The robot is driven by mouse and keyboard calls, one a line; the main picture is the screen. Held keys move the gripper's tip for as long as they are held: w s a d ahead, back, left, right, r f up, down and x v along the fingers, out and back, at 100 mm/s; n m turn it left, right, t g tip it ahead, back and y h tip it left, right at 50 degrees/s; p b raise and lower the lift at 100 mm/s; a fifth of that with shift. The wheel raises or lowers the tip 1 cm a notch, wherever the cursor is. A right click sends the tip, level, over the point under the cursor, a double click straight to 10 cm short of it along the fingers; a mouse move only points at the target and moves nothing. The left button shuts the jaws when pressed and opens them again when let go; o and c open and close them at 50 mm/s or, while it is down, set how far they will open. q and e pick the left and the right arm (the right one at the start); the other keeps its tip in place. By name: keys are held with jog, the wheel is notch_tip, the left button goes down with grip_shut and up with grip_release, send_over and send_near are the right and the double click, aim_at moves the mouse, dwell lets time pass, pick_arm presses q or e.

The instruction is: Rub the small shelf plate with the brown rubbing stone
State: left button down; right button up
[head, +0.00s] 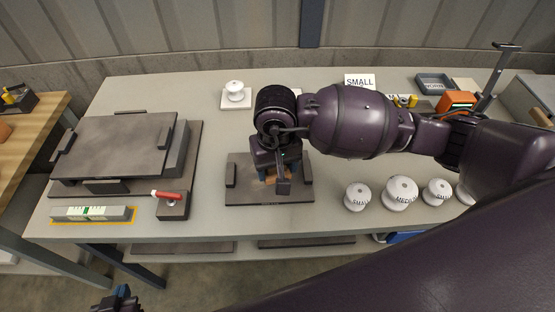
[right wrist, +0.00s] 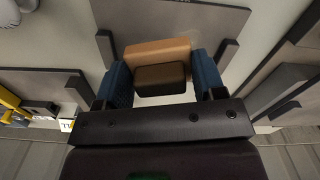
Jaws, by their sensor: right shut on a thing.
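The brown rubbing stone (right wrist: 158,50), a tan block with a dark brown top part, sits between the blue fingers of my right gripper (right wrist: 163,84). In the head view this gripper (head: 279,178) is low over the small shelf plate (head: 240,187), a dark plate with upright stops at its sides. My gripper hides most of the stone there. Part of a grey plate also shows in the right wrist view (right wrist: 180,14). Contact between stone and plate cannot be told. My left gripper (head: 122,293) is at the bottom left, in front of the table; its jaws are unclear.
A large plate stack (head: 115,148) stands left, with a level (head: 92,213) and a red-handled tool (head: 168,194) in front. White insulators (head: 401,193) stand to the right; another (head: 236,93) stands behind. A grey tray (head: 434,84) is at the back right.

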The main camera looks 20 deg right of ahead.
jog(key=shift+f+b, duration=1.15)
jog(key=shift+f, duration=1.8)
jog(key=shift+f+b, duration=0.45)
jog(key=shift+f, duration=0.1)
jog(key=shift+f, duration=0.3)
jog(key=shift+f+b, duration=0.15)
jog(key=shift+b, duration=0.2)
jog(key=shift+w+d+b, duration=0.3)
jog(key=shift+w+b, duration=0.15)
jog(key=shift+w, duration=0.3)
jog(key=shift+w+d+b, duration=0.25)
jog(key=shift+w+b, duration=0.15)
jog(key=shift+w, duration=0.55)
